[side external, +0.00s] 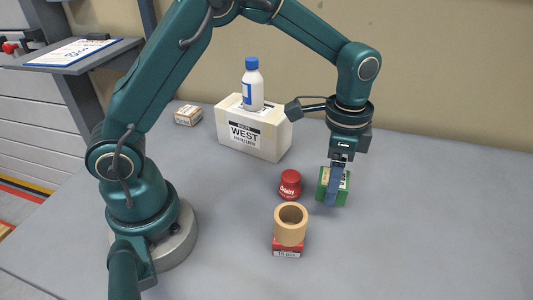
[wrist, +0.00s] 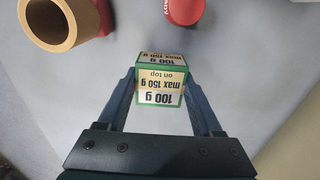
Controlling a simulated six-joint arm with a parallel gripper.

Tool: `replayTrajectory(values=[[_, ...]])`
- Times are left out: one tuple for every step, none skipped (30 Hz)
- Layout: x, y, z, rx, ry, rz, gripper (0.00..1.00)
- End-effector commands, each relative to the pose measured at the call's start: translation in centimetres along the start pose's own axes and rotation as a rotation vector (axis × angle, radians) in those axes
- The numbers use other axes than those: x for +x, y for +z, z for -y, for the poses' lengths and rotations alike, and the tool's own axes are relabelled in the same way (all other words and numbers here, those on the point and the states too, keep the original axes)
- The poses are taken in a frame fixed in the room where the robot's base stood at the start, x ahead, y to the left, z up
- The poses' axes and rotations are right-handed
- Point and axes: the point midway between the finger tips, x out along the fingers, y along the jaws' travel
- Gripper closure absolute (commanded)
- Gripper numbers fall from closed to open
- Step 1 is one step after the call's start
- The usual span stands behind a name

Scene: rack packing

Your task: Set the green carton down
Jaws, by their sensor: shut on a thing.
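The green carton (side external: 324,187) has pale labels. In the wrist view the green carton (wrist: 161,84) shows printed text reading "100 g", "max 150 g" and "on top". My gripper (side external: 335,190) points down with its fingers on either side of the carton and is shut on it. In the wrist view my gripper (wrist: 161,95) has one finger along each side of the carton. I cannot tell whether the carton's underside touches the table or is slightly above it.
A red can (side external: 290,184) stands just left of the carton. A tan tube (side external: 290,226) stands on a red box (side external: 288,251) in front. A white "WEST" box (side external: 238,137) bears a blue-capped bottle (side external: 253,85). A small carton (side external: 188,116) lies further back. The table's right side (side external: 450,220) is clear.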

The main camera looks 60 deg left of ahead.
Motion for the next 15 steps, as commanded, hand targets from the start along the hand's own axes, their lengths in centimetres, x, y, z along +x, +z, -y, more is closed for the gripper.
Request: replayTrajectory(values=[[0.5,0.0,0.0,-0.001,0.000,0.000,0.92],[0.7,0.0,0.0,-0.001,0.000,0.000,0.92],[1.1,0.0,0.0,-0.001,0.000,0.001,0.92],[1.4,0.0,0.0,-0.002,0.001,0.002,0.92],[1.9,0.1,0.0,-0.002,0.002,0.003,0.92],[2.5,0.1,0.0,-0.002,0.002,0.003,0.92],[2.9,0.1,0.0,-0.002,0.002,0.003,0.92],[3.3,0.1,0.0,-0.002,0.002,0.003,0.92],[3.8,0.1,0.0,-0.002,0.001,0.002,0.92],[4.0,0.1,0.0,-0.002,0.001,0.002,0.92],[4.2,0.0,0.0,-0.002,0.001,0.001,0.92],[4.4,0.0,0.0,-0.002,0.000,-0.001,0.92],[4.4,0.0,0.1,-0.002,-0.001,-0.001,0.92],[4.4,0.0,0.1,-0.002,-0.001,-0.002,0.92],[4.4,0.0,0.1,-0.002,-0.002,-0.002,0.92]])
